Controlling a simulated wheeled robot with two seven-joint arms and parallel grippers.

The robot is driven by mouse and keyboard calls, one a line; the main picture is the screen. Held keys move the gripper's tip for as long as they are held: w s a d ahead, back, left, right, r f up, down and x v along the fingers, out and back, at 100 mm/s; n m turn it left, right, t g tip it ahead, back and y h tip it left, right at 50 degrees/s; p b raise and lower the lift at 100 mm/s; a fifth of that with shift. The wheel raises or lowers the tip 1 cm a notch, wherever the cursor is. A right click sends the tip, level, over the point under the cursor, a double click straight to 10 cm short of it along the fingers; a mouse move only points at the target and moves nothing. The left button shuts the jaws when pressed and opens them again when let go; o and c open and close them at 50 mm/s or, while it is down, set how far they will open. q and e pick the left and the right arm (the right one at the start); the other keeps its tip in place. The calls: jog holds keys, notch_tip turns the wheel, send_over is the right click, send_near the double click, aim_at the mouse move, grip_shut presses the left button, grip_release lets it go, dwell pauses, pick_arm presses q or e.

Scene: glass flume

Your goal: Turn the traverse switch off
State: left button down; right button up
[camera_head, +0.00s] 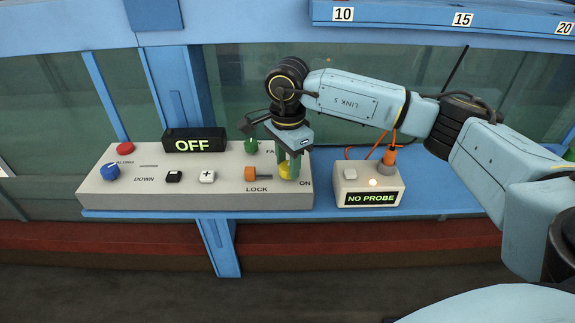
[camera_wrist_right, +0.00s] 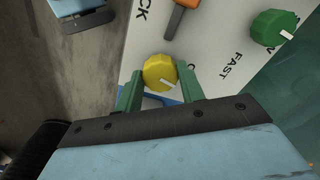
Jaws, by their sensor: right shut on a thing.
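A yellow rotary knob (camera_head: 286,174) sits at the right end of the beige control panel (camera_head: 140,198), by the printed word ON. My right gripper (camera_head: 289,163) reaches down over the knob, and its green fingers are shut on it. In the right wrist view the yellow knob (camera_wrist_right: 159,71) shows between the two fingers, with a white pointer mark on its lower right. A black display (camera_head: 194,140) on the panel reads OFF. Which position the knob points to cannot be told, as its labels are partly hidden. My left gripper is not in view.
Near the knob are an orange lever (camera_head: 257,172) by LOCK and a green knob (camera_head: 251,146). A red button (camera_head: 125,148), blue knob (camera_head: 110,172) and two small push buttons sit further left. A probe box (camera_head: 367,185) reading NO PROBE stands right of the panel on the blue shelf.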

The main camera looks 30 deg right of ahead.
aim_at(288, 166)
jog(key=shift+r+n+b, duration=0.1)
jog(key=shift+n+b, duration=0.25)
jog(key=shift+n, duration=0.75)
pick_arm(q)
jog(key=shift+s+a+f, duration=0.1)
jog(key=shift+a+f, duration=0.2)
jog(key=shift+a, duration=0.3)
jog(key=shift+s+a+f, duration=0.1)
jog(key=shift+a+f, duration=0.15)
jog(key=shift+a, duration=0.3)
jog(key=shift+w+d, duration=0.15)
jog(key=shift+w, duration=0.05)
pick_arm(e)
jog(key=shift+n, duration=0.3)
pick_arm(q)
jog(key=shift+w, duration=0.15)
pick_arm(e)
jog(key=o, duration=1)
jog(key=shift+c, duration=0.2)
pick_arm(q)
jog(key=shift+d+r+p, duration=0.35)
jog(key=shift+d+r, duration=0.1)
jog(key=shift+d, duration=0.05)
pick_arm(e)
notch_tip(288, 166, up, 13)
jog(key=shift+r, duration=0.2)
